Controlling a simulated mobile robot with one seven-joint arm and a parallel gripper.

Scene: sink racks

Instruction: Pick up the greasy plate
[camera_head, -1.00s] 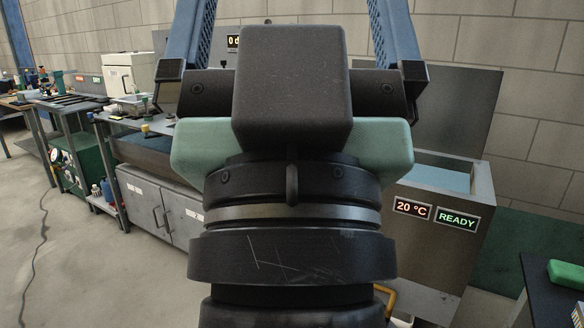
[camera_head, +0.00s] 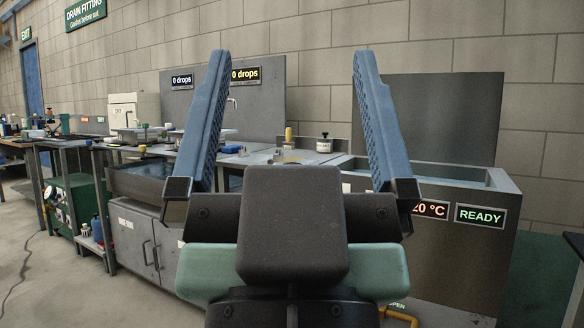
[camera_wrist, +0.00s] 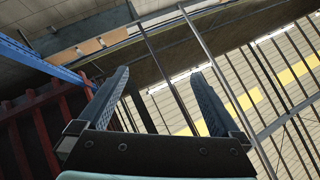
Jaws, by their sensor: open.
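My gripper (camera_head: 292,60) is in the middle of the head view, its two blue ridged fingers pointing up and spread wide apart. It is open and empty; the wrist view also shows both fingers (camera_wrist: 160,76) with nothing between them. I cannot make out a greasy plate for certain in either view. Small items lie on the grey bench behind the gripper, too small and partly hidden to tell apart. The gripper is in front of the bench and touches nothing that I can see.
A tank with a READY sign (camera_head: 480,216) stands at right. A sink basin (camera_head: 138,182) sits above a grey cabinet (camera_head: 143,240) at left. A yellow-topped item (camera_head: 288,138) and a white jar (camera_head: 323,144) stand at the bench back.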

